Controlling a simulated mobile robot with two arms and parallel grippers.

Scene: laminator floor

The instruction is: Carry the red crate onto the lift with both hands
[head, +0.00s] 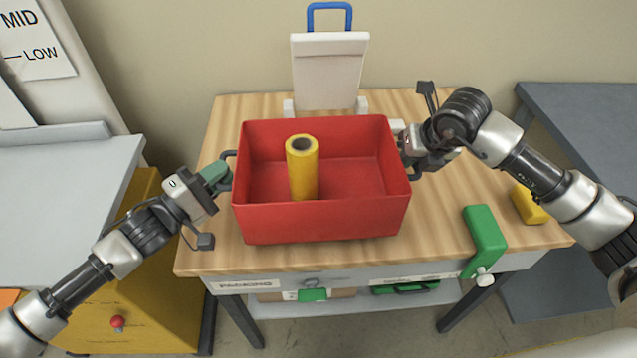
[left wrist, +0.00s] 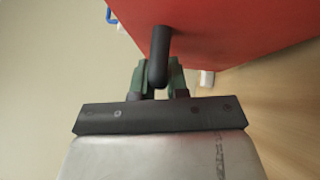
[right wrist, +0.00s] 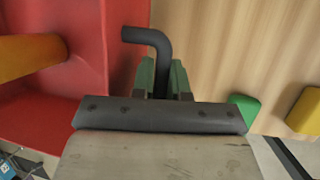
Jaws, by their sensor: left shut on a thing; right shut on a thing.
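The red crate (head: 320,221) is upright and level over the wooden table; I cannot tell whether it touches the top. A yellow roll (head: 303,170) stands upright inside it. My left gripper (head: 222,176) is shut on the crate's dark left handle, which also shows between the fingers in the left wrist view (left wrist: 159,55). My right gripper (head: 410,152) is shut on the right handle, a bent dark bar in the right wrist view (right wrist: 150,38). A grey platform (head: 65,180) beside a yellow body (head: 150,300) at the left may be the lift.
The wooden table (head: 475,190) has a white upright holder with a blue handle (head: 330,70) behind the crate. A green block (head: 485,235) and a yellow block (head: 529,205) lie at the right. A dark grey table (head: 580,125) stands at far right. The left platform's visible top is clear.

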